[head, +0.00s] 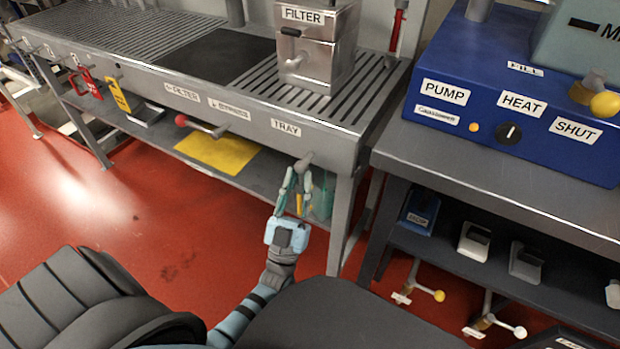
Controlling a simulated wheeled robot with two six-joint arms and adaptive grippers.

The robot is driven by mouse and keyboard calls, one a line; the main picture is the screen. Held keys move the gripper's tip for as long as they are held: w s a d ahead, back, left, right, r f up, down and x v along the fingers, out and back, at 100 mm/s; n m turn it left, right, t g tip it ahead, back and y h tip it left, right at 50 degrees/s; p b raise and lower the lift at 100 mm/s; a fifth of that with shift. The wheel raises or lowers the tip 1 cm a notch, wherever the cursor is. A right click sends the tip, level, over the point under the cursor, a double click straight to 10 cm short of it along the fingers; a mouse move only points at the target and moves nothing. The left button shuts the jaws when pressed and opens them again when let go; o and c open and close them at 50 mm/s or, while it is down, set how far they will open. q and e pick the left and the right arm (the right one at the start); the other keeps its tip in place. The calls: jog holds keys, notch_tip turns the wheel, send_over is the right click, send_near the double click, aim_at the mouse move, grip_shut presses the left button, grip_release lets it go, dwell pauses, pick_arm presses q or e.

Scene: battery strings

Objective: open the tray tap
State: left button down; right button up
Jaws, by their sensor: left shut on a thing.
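The TRAY label (286,128) is on the front face of the steel bench, near its right end. Below and right of it the grey tray tap (304,161) sticks out from the bench. My left gripper (298,180) reaches up from below, with its fingers on either side of the tap's handle. It is shut on the handle, which is mostly hidden between the fingers. A bit of yellow shows between them. The tap's exact angle is hard to tell. My right gripper is not in view.
Another tap with a red knob (181,120) is left along the bench front. A steel FILTER box (315,50) stands on the slatted top. A blue PUMP/HEAT unit (510,95) stands on the right table. Red floor (150,215) is open at left.

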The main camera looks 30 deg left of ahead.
aim_at(299, 191)
pick_arm(q)
jog(key=shift+w+d, duration=0.1)
dwell(0.3)
jog(key=c, duration=1.7)
grip_release()
jog(key=shift+w+d+f, duration=0.15)
jog(key=shift+w+f, duration=0.05)
jog(key=shift+w, duration=0.15)
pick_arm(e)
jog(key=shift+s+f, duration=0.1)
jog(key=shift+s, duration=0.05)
pick_arm(q)
jog(key=shift+s+r, duration=0.1)
jog(key=shift+s, duration=0.1)
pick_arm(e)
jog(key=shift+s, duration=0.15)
pick_arm(q)
jog(key=shift+s, duration=0.1)
jog(key=v, duration=0.7)
jog(key=shift+s+f, duration=0.1)
jog(key=shift+f, duration=0.1)
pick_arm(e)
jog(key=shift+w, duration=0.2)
